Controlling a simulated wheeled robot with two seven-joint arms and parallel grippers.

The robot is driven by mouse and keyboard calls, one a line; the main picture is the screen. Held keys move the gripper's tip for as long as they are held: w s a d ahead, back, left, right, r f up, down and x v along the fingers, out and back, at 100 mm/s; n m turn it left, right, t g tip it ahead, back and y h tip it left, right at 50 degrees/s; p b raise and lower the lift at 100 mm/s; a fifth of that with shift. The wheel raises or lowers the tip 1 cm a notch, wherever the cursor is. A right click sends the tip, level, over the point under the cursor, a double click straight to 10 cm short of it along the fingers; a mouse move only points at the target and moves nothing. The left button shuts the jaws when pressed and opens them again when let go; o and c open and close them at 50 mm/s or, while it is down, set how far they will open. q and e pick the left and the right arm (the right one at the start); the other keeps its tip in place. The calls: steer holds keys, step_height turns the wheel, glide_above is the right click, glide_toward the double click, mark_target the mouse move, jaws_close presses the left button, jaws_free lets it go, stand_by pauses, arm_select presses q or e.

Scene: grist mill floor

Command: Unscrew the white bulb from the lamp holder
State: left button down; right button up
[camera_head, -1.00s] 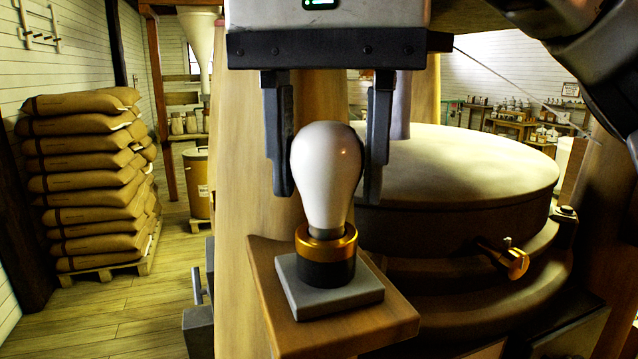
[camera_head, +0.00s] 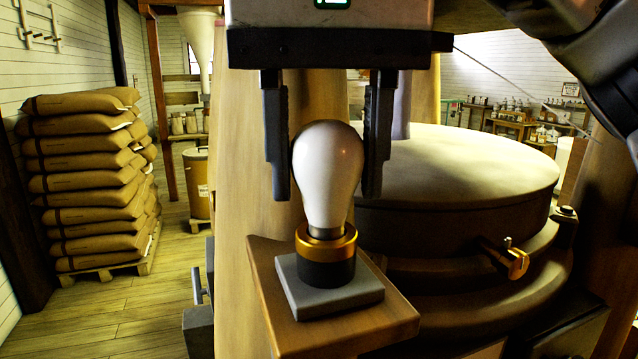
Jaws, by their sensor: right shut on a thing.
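The white bulb (camera_head: 327,172) stands upright in the lamp holder (camera_head: 325,262), which has a brass-coloured ring on a dark collar and a grey square base. A narrow grey neck shows between the bulb and the ring. The holder sits on a wooden shelf (camera_head: 395,327). My right gripper (camera_head: 325,192) points down from above, with one dark finger on each side of the bulb, and is shut on it around its wide part. My left gripper is not in view.
A wooden post (camera_head: 245,170) stands directly behind the bulb and shelf. A large round millstone casing (camera_head: 460,170) with a brass fitting (camera_head: 515,263) is close on the right. Stacked sacks (camera_head: 80,180) stand at the left beside open floor (camera_head: 150,305).

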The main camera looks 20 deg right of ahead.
mark_target(326, 122)
steer(key=n, duration=0.3)
steer(key=shift+o, duration=1.1)
steer(key=shift+n, duration=0.8)
steer(key=c, duration=0.4)
steer(key=shift+r, duration=0.1)
steer(key=shift+r, duration=0.1)
steer(key=shift+r, duration=1.55)
steer(key=shift+r, duration=0.1)
steer(key=shift+r, duration=1.7)
steer(key=shift+f, duration=0.1)
